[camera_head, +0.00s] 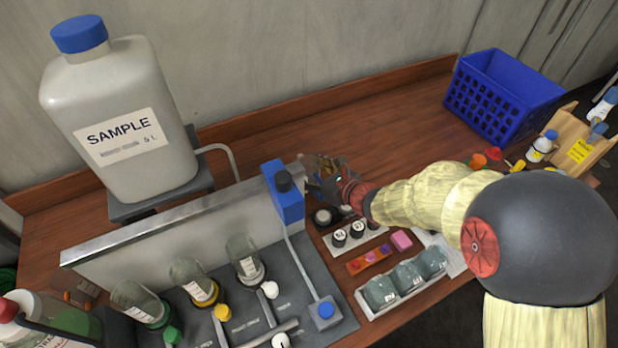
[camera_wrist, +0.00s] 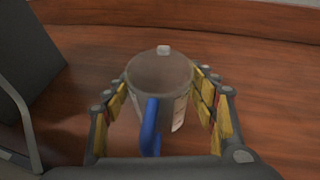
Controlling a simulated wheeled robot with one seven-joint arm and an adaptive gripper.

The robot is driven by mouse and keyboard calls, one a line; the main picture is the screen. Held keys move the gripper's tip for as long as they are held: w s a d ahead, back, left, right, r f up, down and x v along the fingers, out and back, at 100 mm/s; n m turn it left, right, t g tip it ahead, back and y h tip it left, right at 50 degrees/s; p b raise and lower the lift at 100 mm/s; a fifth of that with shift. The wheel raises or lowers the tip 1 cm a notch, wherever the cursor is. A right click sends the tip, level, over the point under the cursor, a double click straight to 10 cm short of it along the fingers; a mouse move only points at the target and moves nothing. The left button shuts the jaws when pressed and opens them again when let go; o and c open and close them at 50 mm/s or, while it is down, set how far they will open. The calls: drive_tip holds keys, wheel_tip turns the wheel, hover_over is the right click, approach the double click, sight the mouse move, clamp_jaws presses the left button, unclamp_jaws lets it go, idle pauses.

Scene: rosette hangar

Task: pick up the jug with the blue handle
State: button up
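The jug (camera_wrist: 160,75) with the blue handle (camera_wrist: 151,125) stands between my gripper's fingers in the wrist view. It has a greyish, translucent body, a brownish look inside the rim and a small pale spout at the far side. The handle points towards my palm. My gripper (camera_wrist: 163,80) is spread around the jug, one yellow-padded finger on each side. Narrow gaps seem to show beside the body; I cannot tell whether the tips touch it. In the head view my gripper (camera_head: 322,172) is behind the blue-topped dispenser, and the jug is mostly hidden there.
A blue dispenser head (camera_head: 284,197) stands close left of my gripper, beside a large SAMPLE bottle (camera_head: 120,120). Black-capped vials (camera_head: 348,235) and a tray of grey containers (camera_head: 405,283) lie in front. A blue basket (camera_head: 505,95) is at back right. The back middle bench is clear.

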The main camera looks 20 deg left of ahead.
drive_tip(key=c, duration=0.6)
drive_tip(key=shift+c, duration=0.7)
